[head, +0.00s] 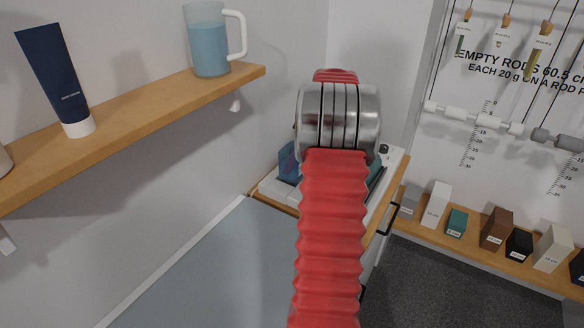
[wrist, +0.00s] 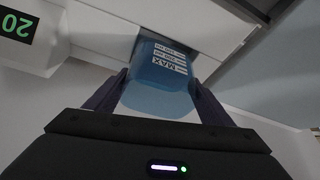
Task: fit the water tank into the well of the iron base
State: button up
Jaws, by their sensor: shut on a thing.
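The water tank (wrist: 165,62) is translucent blue with white MAX markings. In the wrist view it sits between the two dark fingers of my gripper (wrist: 158,80), which is shut on it. Its far end meets or overlaps white surfaces at the top; I cannot tell whether it touches them. In the head view my red arm hides the gripper, and a blue part, apparently the tank (head: 288,162), shows left of the arm. The white iron base (head: 270,189) shows partly on the counter behind the arm. Its well is hidden.
A wooden shelf (head: 150,118) at the left holds a blue jug (head: 209,45) and a dark tube (head: 55,75). Several blocks stand on a low ledge (head: 470,240) at the right. A white box with a green "20" display (wrist: 22,40) is left in the wrist view.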

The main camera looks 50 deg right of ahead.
jog(key=shift+f, duration=1.65)
jog(key=shift+f, duration=0.1)
jog(key=o, duration=1.4)
jog(key=v, duration=1.2)
